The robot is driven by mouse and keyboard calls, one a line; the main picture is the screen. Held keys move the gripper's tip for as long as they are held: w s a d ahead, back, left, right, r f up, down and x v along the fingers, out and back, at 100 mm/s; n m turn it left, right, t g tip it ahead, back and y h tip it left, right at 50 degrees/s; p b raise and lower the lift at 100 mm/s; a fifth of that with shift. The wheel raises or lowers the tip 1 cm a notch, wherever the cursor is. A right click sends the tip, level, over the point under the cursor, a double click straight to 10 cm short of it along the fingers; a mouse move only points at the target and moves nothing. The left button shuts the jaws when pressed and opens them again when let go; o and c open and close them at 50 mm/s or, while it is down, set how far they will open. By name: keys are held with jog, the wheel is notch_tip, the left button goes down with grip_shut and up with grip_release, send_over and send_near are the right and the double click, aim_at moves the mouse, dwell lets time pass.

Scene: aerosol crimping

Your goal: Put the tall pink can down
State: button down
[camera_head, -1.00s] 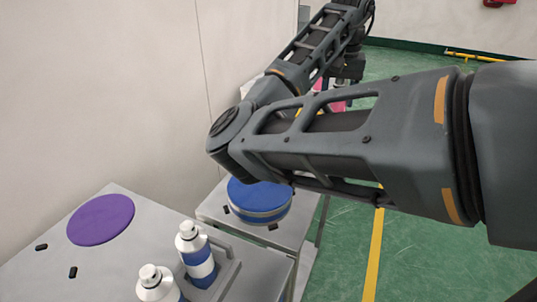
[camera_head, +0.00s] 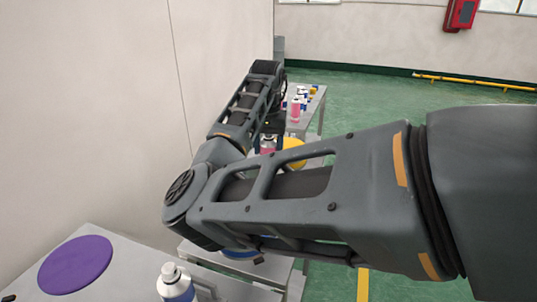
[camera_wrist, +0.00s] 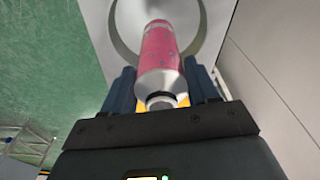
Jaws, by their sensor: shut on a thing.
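The tall pink can (camera_wrist: 162,48) is between the two dark fingers of my gripper (camera_wrist: 160,84) in the wrist view. The gripper is shut on it near its silver shoulder, and the silver neck points toward the camera. In the head view a pink part of the held can (camera_head: 268,145) shows below my gripper (camera_head: 270,128), mostly hidden by my arm. A pale surface with a grey ring (camera_wrist: 118,35) lies beyond the can's far end. I cannot tell whether the can touches it.
A yellow round disc (camera_head: 294,152) is beside the held can. A farther table (camera_head: 313,111) carries another pink can (camera_head: 295,110) and several small items. A purple disc (camera_head: 76,265) and a white-and-blue can (camera_head: 175,283) are on the near table. A wall runs along the left.

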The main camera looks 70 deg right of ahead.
aim_at(268, 155)
jog(key=shift+f, duration=1.6)
jog(key=shift+c, duration=1.8)
grip_release()
jog(key=shift+r, duration=0.1)
jog(key=r, duration=0.4)
jog(key=a+r, duration=0.1)
jog(key=r, duration=0.7)
jog(key=shift+s+a+b, duration=0.2)
jog(key=shift+a+b, duration=0.05)
jog(key=shift+b, duration=0.15)
